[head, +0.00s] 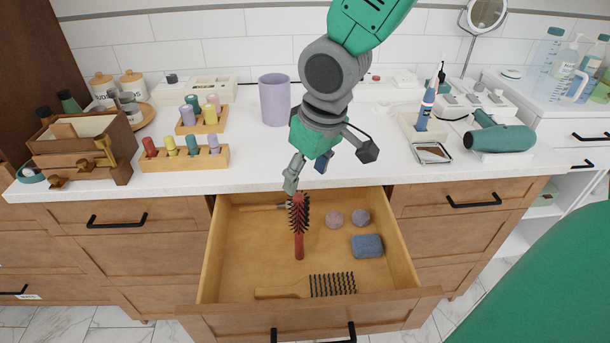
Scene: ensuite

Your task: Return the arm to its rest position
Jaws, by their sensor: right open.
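My right gripper (330,168) hangs down from the top of the head view, in front of the countertop (250,178) and above the back of an open drawer (212,255). Its fingers are spread apart and nothing is held between them. One fingertip appears just above the bristles of a red-handled round brush (299,240) lying in the drawer; I cannot tell whether there is a gap. My left gripper is not in view.
The drawer also holds a wooden paddle brush (283,292), two small balls (334,219) (360,217) and a blue block (367,246). On the counter are a purple cup (274,100), a wooden box (80,150), roller racks (186,157) and a green hair dryer (500,139).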

